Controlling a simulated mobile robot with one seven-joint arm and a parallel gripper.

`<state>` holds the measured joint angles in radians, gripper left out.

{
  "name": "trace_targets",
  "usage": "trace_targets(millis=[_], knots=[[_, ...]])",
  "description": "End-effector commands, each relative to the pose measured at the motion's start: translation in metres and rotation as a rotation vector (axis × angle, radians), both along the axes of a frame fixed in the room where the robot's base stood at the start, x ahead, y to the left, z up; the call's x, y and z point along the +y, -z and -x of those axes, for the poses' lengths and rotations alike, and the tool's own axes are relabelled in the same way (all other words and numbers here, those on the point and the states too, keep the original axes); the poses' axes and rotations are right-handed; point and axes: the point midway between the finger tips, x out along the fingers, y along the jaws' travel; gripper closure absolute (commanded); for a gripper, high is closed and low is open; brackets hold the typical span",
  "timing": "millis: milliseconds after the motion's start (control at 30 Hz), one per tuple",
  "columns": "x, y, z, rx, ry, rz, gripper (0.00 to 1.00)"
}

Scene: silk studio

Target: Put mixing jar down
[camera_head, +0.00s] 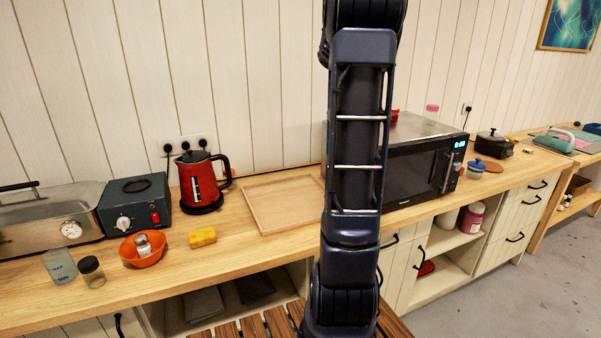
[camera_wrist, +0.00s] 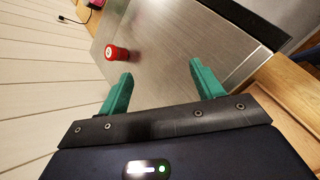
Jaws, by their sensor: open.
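A small red jar-like thing (camera_wrist: 115,53) is on the grey metal top of the microwave (camera_wrist: 160,35) in the wrist view. Its red edge also shows beside my arm in the head view (camera_head: 395,115). I cannot tell for sure that it is the mixing jar. My gripper (camera_wrist: 160,75) is open, with nothing between its two green fingers. It is over the microwave top, and the red thing is apart from it, beyond the left finger. In the head view my arm hides the gripper.
Bare counter (camera_head: 245,255) shows in front of the tray.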

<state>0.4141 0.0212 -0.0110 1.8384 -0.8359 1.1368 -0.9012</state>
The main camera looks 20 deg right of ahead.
Motion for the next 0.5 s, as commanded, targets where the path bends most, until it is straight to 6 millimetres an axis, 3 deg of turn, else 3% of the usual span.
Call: trace_targets(millis=[100,500], knots=[[0.054,0.002,0.021,-0.125,0.032,-0.071,0.34],[0.211,0.036,0.105,-0.478,0.209,-0.373,0.34]])
